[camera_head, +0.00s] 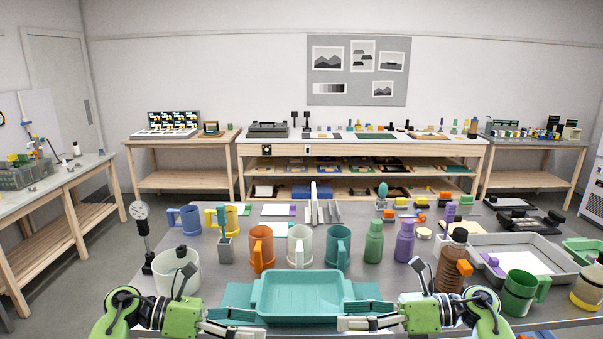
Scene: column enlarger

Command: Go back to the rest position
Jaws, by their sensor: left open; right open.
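My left gripper (257,331) is at the bottom of the view, in front of the teal tray (300,310) at its left side. Its fingers point right and are open, with nothing between them. My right gripper (343,323) is at the tray's front right, its fingers pointing left. It is open and looks empty. The two grippers face each other with a gap between them. The teal tray looks empty and lies flat near the table's front edge.
Behind the tray stand an orange mug (262,250), a white mug (300,247), a teal mug (337,248), a green bottle (374,242) and a purple bottle (405,242). A white container (177,273) stands left, a brown bottle (450,262) and a green mug (519,293) right. The table is crowded.

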